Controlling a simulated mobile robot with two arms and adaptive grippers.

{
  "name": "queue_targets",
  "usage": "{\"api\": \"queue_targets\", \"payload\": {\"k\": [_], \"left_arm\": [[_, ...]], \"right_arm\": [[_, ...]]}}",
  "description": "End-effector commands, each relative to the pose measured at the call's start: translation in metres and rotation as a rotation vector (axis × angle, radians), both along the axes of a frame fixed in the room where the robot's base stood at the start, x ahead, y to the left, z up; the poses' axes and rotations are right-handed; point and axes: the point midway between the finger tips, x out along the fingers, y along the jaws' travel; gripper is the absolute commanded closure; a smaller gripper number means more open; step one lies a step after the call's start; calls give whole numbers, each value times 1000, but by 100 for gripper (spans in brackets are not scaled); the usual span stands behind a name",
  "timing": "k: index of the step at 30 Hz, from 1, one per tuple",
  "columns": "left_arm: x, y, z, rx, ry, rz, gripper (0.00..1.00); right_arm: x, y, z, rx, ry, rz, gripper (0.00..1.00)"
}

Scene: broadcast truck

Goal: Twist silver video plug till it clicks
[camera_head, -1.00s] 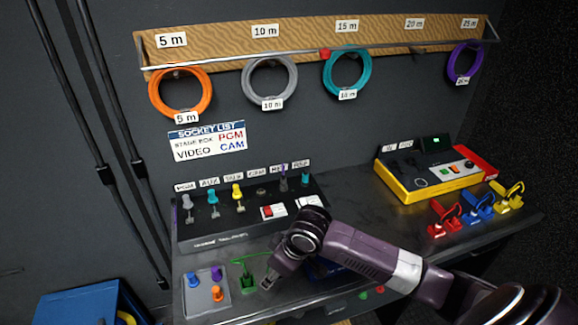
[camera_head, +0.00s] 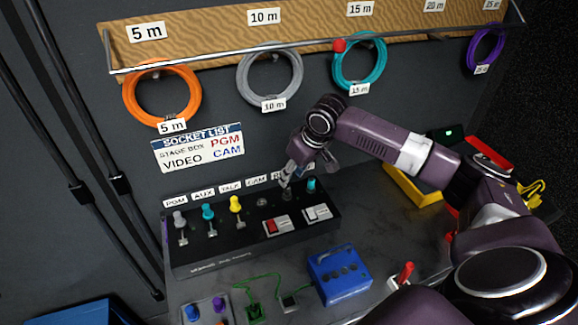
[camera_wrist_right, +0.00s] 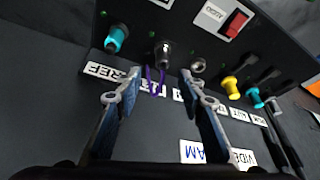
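The silver plug (camera_wrist_right: 165,54) sits in a socket of the black panel (camera_head: 220,246), between the teal REF plug (camera_wrist_right: 116,38) and an empty socket (camera_wrist_right: 199,66). A purple cable (camera_wrist_right: 155,80) hangs at it. My right gripper (camera_wrist_right: 159,74) is open. Its two fingertips lie either side of the silver plug in the wrist view, with gaps showing; I see no contact. In the head view my right gripper (camera_head: 291,170) is over the plug row and hides much of the plug and its label. My left gripper is not in view.
Yellow (camera_head: 236,204) and teal (camera_head: 208,212) plugs stand to the left in the row. Red (camera_head: 277,226) and white switches sit below on the panel. A blue box (camera_head: 341,275) and a green cable (camera_head: 262,280) lie in front. Cable coils hang above.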

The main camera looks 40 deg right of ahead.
Motion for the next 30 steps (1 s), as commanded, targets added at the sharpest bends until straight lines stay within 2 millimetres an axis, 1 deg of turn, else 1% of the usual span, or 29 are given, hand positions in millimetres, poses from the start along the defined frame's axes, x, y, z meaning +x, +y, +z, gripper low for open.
{"api": "queue_targets", "payload": {"k": [1,6,9,11,13,18,21,26,30], "left_arm": [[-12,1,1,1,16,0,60],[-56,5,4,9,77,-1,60],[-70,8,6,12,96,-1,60],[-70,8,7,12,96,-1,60],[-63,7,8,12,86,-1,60],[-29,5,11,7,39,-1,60],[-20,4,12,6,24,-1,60],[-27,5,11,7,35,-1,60],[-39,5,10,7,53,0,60]], "right_arm": [[2,1,-6,2,3,0,64],[11,3,-29,1,3,1,64],[17,4,-44,0,3,1,64],[20,4,-51,0,3,1,64],[22,5,-58,0,3,1,64],[26,5,-66,-2,1,1,64],[26,5,-67,-2,1,2,64],[26,5,-67,-2,1,2,65],[26,5,-67,-2,1,2,80]]}}
